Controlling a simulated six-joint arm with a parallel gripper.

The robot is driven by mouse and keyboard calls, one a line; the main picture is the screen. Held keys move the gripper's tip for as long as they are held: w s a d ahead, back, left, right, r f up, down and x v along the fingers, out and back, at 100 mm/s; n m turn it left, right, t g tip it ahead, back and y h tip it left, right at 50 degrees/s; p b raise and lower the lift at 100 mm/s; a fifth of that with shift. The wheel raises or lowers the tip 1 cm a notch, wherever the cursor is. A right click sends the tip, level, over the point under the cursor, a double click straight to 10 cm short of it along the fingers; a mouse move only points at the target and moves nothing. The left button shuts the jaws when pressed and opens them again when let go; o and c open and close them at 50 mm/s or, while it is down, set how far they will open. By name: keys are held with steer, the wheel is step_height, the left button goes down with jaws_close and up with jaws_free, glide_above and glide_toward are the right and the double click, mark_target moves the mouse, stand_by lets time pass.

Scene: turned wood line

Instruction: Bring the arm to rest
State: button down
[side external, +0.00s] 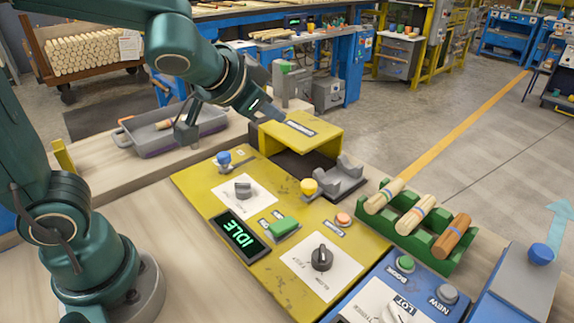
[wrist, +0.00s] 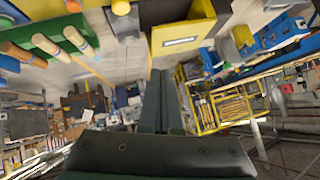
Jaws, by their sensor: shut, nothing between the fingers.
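My arm reaches in from the upper left in the side external view. My gripper (side external: 283,116) is up in the air by the yellow hood (side external: 318,142) of the machine, seemingly pointing toward its top. I cannot tell the gap between them. In the wrist view my gripper (wrist: 160,76) has its two fingers together with nothing between them. The hood (wrist: 183,38) shows just beyond the fingertips there. The yellow control panel (side external: 205,190) has a display (side external: 238,235) reading IDLE in green.
A green rack (side external: 440,250) holds turned wood pieces on the right. A grey bin (side external: 165,140) stands behind on the bench. The yellow panel carries a blue-knobbed lever (side external: 224,158), a yellow-knobbed lever (side external: 309,187), a green switch (side external: 283,227) and a black dial (side external: 321,258). A blue panel (side external: 400,290) lies in front.

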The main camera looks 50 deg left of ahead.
steer(key=s+d+f+g+h, duration=0.1)
steer(key=s+f+g, duration=0.1)
steer(key=s, duration=0.5)
steer(key=s+d+f+n+g+h, duration=0.1)
steer(key=s+d+f+g+h, duration=0.1)
steer(key=s, duration=0.6)
steer(key=shift+s, duration=0.3)
